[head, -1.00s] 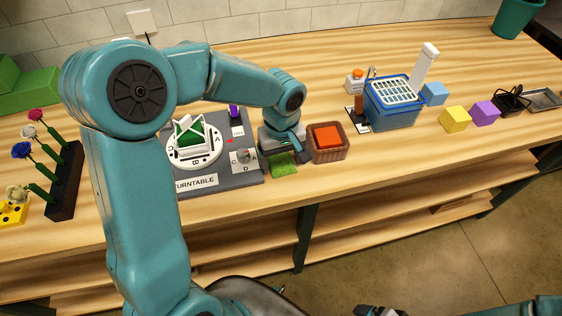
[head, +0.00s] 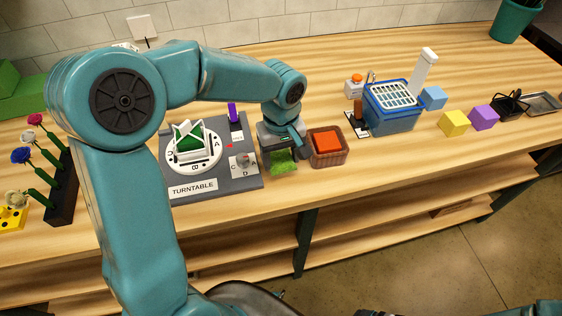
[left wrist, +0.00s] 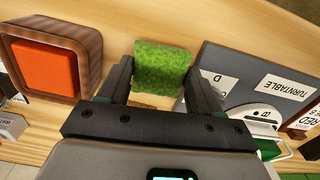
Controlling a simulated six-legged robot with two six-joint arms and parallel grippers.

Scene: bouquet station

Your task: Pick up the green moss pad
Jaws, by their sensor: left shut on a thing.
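The green moss pad (head: 283,161) is a small fuzzy green square in the head view, just below my left gripper (head: 281,151). In the left wrist view the moss pad (left wrist: 163,65) sits between the two dark fingers of my left gripper (left wrist: 160,80). The gripper is shut on it. The pad appears held slightly above the table, though its underside is hidden. My right gripper cannot be made out in the head view.
The grey turntable base (head: 215,187) lies just left of the pad. A brown box (head: 343,157) with an orange block (head: 327,141) stands close on the right. A blue basket (head: 392,118) is farther right. The wooden table (head: 400,160) is clear in front of the basket.

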